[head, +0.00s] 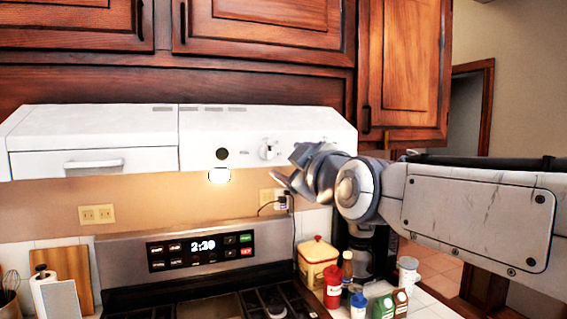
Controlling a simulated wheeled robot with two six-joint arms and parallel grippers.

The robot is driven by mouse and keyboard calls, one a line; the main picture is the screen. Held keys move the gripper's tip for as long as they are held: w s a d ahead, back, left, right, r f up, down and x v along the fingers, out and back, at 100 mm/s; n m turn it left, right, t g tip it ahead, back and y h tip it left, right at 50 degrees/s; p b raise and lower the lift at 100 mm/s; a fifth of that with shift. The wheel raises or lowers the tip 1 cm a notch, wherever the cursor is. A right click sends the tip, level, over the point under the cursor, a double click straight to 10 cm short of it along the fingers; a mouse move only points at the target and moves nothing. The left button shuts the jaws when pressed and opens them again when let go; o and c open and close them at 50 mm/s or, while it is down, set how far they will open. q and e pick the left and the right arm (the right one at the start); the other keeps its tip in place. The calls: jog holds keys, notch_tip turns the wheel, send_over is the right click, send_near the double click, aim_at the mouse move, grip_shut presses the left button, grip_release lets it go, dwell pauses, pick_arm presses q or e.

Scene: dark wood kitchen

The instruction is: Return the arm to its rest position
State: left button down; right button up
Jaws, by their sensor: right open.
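My right arm (470,215) comes in from the right edge and reaches across to the middle of the head view. My right gripper (282,180) is at its end, pointing left, in front of the wall below the white range hood (90,128). Its fingers look apart, with nothing between them. My left gripper is not in view.
A stove (120,262) with a lit clock panel stands below the hood. Several bottles, a red one (333,290) among them, and a yellow canister (317,262) crowd the counter below my right arm. Wooden cabinets (262,25) hang above. A doorway (465,130) opens at right.

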jog(key=s+a+f+m+g, duration=0.1)
jog(key=s+a+f+g, duration=0.15)
jog(key=f, duration=0.55)
jog(key=s+a+f+g, duration=0.1)
jog(key=s+f+g, duration=0.25)
jog(key=f, duration=0.35)
jog(key=s+a+f+m+g, duration=0.1)
jog(key=s+a+f+g, duration=0.2)
jog(key=f, duration=0.5)
jog(key=s+d+f+m+g+h, duration=0.1)
jog(key=s+d+f+g+h, duration=0.1)
jog(key=s+f, duration=0.6)
jog(key=s+d+f+m+g+h, duration=0.2)
jog(key=s+d+f+g, duration=0.3)
jog(key=s+f, duration=0.3)
jog(key=s+g, duration=0.1)
jog(key=s, duration=0.3)
jog(key=shift+s+d+m+h, duration=0.15)
jog(key=shift+s+m+h, duration=0.15)
jog(key=shift+s, duration=0.05)
